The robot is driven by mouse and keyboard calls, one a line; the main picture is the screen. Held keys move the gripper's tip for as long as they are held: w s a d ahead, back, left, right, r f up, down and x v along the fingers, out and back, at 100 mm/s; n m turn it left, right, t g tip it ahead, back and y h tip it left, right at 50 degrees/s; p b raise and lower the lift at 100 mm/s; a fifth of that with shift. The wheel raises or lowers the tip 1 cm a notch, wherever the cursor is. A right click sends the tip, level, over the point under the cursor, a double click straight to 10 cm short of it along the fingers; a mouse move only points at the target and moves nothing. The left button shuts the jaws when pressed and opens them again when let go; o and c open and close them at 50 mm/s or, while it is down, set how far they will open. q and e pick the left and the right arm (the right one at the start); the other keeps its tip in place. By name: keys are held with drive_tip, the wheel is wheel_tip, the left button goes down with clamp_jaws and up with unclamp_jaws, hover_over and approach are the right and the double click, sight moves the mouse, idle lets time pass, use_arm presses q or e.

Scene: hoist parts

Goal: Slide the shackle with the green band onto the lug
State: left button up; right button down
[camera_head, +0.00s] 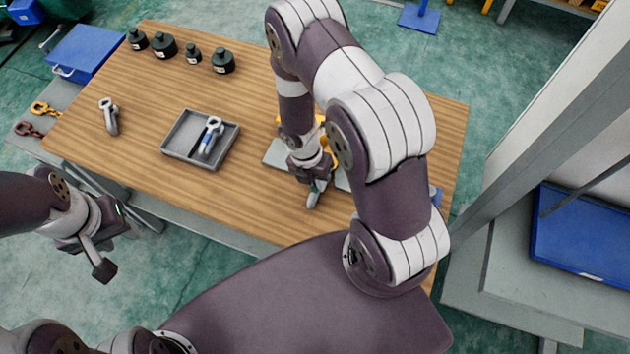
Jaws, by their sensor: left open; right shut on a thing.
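My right gripper (316,183) points down over the right part of the wooden table and is shut on a grey shackle (313,199) with a hint of green on it. The shackle hangs at the near side of a grey plate (275,156). A yellow part (321,121), perhaps the fixture with the lug, stands on or by that plate, mostly hidden behind my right arm. The lug itself cannot be made out, nor whether the shackle touches anything. My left gripper (112,242) is open and empty, off the table's near left edge.
A grey tray (171,153) holds a shackle with a blue band (211,135). Another grey shackle (109,115) lies at the table's left. Several black weights (163,46) stand along the back. The middle of the table (255,95) is clear.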

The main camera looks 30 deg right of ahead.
drive_tip(key=shift+w+d+p, duration=0.85)
drive_tip(key=shift+w+d, duration=0.4)
drive_tip(key=shift+d, duration=0.2)
drive_tip(key=c, duration=1)
unclamp_jaws()
drive_tip(key=shift+c, duration=0.2)
drive_tip(key=b+v, duration=0.1)
drive_tip(key=v, duration=1.1)
drive_tip(key=shift+r, duration=0.35)
